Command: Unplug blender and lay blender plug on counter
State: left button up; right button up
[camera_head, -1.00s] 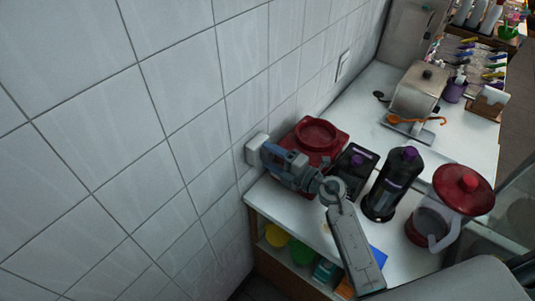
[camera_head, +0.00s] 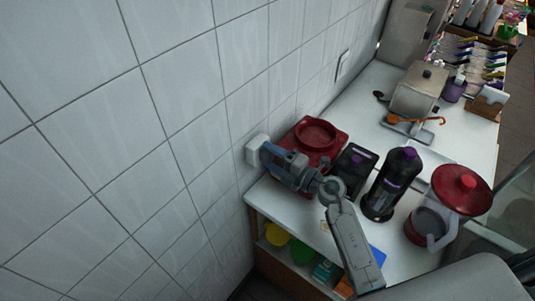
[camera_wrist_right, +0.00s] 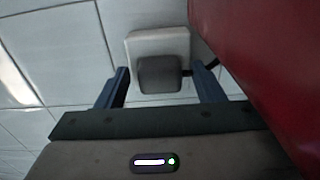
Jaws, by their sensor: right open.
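The blender plug (camera_wrist_right: 160,74) is a dark grey block seated against a white wall outlet (camera_wrist_right: 158,43) in the right wrist view. A dark cord runs from its right side toward a red surface. My right gripper (camera_wrist_right: 163,82) is open, with one blue finger on each side of the plug and gaps between. In the head view my right gripper (camera_head: 266,154) is at the white outlet (camera_head: 255,146) and hides the plug. A red base with a round top (camera_head: 317,135) stands beside it on the white counter (camera_head: 360,105). My left gripper is not in view.
A black bottle (camera_head: 393,180) and a red-lidded jug (camera_head: 440,212) stand to the right of the gripper. A black box (camera_head: 355,165) is close to my right arm. A metal dispenser (camera_head: 417,92) is farther back. Bare counter lies between them and the wall.

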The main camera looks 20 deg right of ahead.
aim_at(272, 158)
dwell(0.4)
jog(key=c, duration=1.3)
jog(key=shift+p+v, duration=0.35)
jog(key=shift+v, duration=2.65)
